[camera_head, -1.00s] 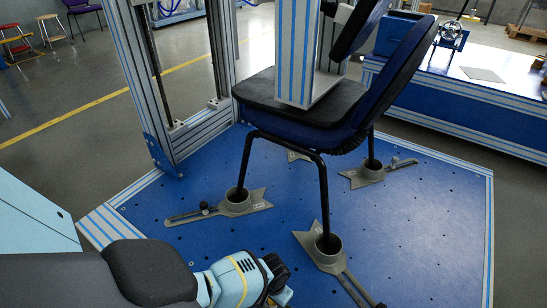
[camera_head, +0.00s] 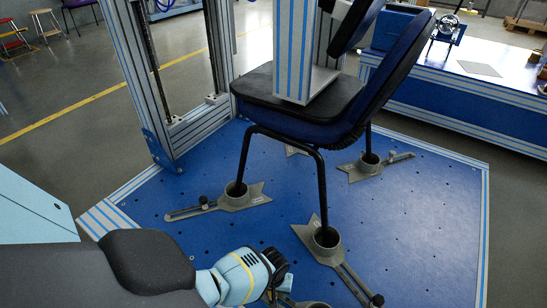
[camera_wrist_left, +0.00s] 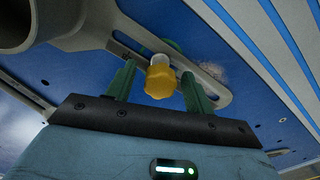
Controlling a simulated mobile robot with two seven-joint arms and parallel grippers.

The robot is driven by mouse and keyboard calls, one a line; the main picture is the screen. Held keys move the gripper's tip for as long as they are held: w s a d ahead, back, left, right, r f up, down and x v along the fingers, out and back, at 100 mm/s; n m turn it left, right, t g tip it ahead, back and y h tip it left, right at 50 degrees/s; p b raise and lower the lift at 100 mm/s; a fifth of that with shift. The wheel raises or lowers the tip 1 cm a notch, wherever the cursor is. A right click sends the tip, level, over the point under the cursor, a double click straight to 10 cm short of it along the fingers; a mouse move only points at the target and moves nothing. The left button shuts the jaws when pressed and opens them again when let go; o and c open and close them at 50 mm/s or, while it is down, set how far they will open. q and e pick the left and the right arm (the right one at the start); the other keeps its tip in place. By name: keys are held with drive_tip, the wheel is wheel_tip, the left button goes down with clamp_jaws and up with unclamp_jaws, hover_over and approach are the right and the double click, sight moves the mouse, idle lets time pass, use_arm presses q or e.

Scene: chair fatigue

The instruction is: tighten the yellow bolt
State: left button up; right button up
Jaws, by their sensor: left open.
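The yellow bolt (camera_wrist_left: 160,82) shows in the left wrist view, at the slot of a grey clamp bracket (camera_wrist_left: 222,83). My left gripper (camera_wrist_left: 157,71) is open, with one green finger on each side of the bolt. Gaps show between the bolt and both fingers. In the head view my left arm comes in from the lower left. Its wrist (camera_head: 245,275) ends at the bottom edge, and the fingers and the bolt cannot be made out clearly there. My right gripper is not in view.
A dark blue chair (camera_head: 310,125) stands with its legs in grey clamp brackets (camera_head: 322,245) on a blue perforated platform (camera_head: 410,215). A metal frame (camera_head: 140,80) rises at the back left. A blue bench (camera_head: 460,110) stands at the back right.

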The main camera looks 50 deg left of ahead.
use_arm(q)
drive_tip(key=c, duration=1)
drive_tip(key=m, duration=0.3)
drive_tip(key=shift+m, duration=0.3)
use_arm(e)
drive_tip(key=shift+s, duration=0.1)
use_arm(q)
drive_tip(key=shift+m, duration=0.3)
drive_tip(key=m, duration=0.2)
drive_tip(key=shift+m, duration=0.8)
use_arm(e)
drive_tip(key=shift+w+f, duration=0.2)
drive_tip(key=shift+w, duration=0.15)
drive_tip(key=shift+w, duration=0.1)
